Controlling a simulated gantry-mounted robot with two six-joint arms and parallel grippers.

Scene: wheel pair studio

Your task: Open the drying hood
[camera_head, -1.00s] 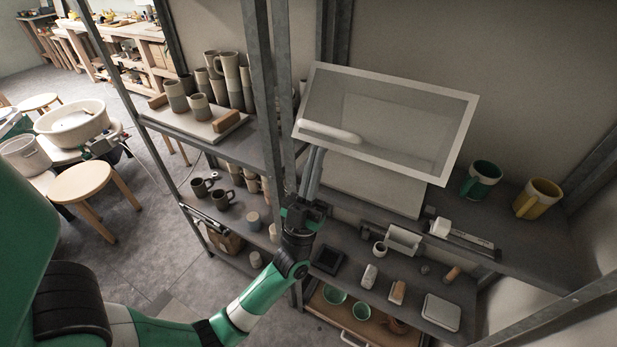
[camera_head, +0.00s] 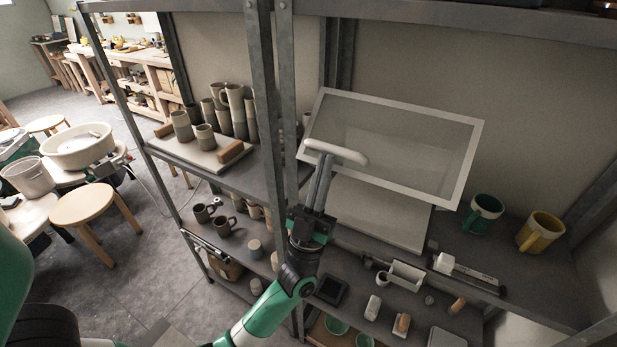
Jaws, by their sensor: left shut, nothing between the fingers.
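The drying hood (camera_head: 405,143) is a clear pane in a pale frame on the upper right shelf. It stands tilted open, its near edge raised well above a pale flat base (camera_head: 375,212). Its white bar handle (camera_head: 340,152) is at the near left edge. My left gripper (camera_head: 321,162) points up under the left part of the handle. Its fingers are shut and empty, and the tips are at or just behind the handle; whether they touch it I cannot tell. My right gripper is not in view.
A metal post (camera_head: 286,110) stands close left of my left gripper. A green mug (camera_head: 482,214) and a yellow mug (camera_head: 540,232) stand right of the hood. Grey mugs and a board (camera_head: 196,152) fill the left shelf. Small items crowd the front lower shelf.

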